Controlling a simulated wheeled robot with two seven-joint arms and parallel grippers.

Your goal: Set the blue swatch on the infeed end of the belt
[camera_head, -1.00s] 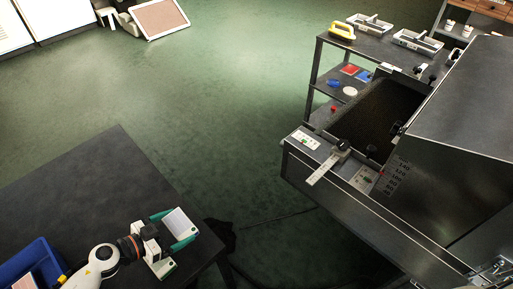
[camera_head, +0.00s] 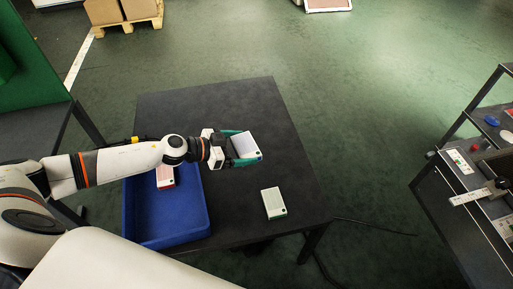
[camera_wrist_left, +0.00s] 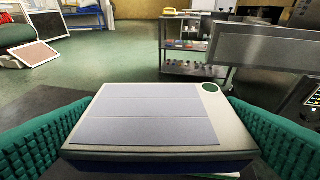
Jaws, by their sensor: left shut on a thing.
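My left gripper (camera_head: 240,147) is shut on the blue swatch (camera_head: 246,144), with its green fingers on either side. The swatch is a flat block with a pale grey-blue top and a dark spot near one corner. In the left wrist view the swatch (camera_wrist_left: 145,118) lies level between the fingers, its green dot at the far right corner and its near edge dark blue. It is over the dark table (camera_head: 225,100). The dryer (camera_head: 455,205) is cut off at the right; its belt cannot be made out. My right gripper is not in view.
A green-edged swatch (camera_head: 273,203) lies on the table near its right edge. A blue tray (camera_head: 200,215) on the table holds a red-edged swatch (camera_head: 165,178). Open green floor (camera_head: 375,130) separates table and dryer. A shelf rack (camera_wrist_left: 190,45) stands beyond in the wrist view.

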